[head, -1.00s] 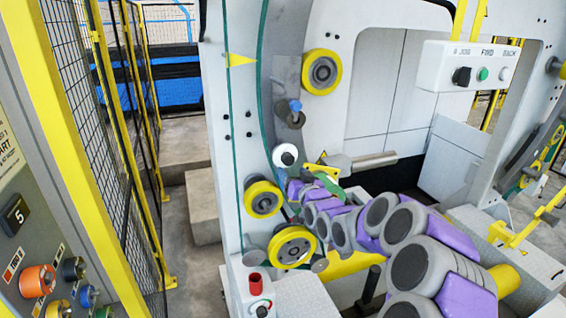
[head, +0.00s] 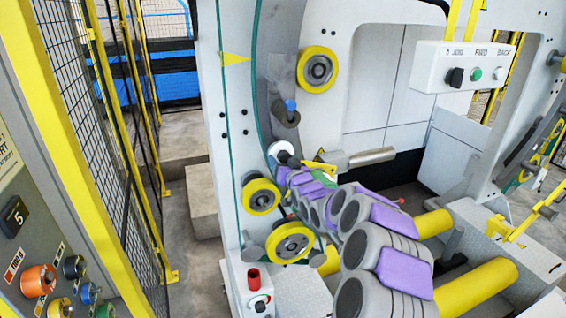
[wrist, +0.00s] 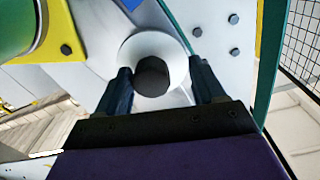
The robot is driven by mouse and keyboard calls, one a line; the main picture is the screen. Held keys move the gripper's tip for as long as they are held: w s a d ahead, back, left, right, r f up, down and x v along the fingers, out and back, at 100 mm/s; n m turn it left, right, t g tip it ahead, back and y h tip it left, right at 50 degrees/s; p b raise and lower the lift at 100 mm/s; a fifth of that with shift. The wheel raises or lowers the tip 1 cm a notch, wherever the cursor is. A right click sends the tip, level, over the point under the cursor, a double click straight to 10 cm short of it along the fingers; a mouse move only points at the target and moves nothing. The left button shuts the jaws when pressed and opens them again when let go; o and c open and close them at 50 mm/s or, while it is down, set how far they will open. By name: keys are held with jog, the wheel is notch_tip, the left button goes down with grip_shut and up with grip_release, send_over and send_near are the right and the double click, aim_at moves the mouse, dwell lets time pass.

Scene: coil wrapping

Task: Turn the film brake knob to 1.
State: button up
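A dark round knob on a white disc (head: 281,151), which I take for the film brake knob, is on the white machine wall. In the wrist view the dark knob (wrist: 152,77) faces me, with the white disc around it. My gripper (wrist: 163,88) is open, with one dark finger on each side of the knob. The left finger is close to the knob; a gap shows on the right. Contact cannot be told. In the head view my arm largely hides the gripper. No scale numbers or pointer can be read on the knob.
Yellow rollers (head: 261,197) sit around the knob. A green cylinder (wrist: 15,25) is at the wrist view's upper left. A white box with a red cylinder (head: 253,278) stands below. A hanging control box (head: 462,67) is at right. A panel and mesh fence are at left.

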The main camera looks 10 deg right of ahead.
jog(key=shift+s+d+r, duration=0.1)
jog(key=shift+s+d, duration=0.05)
jog(key=shift+d, duration=0.1)
jog(key=shift+c, duration=0.7)
jog(key=shift+d, duration=0.55)
jog(key=c, duration=0.3)
jog(key=shift+c, duration=0.7)
jog(key=shift+a, duration=0.3)
jog(key=c, duration=0.4)
jog(key=shift+d, duration=0.1)
jog(key=shift+b, duration=0.35)
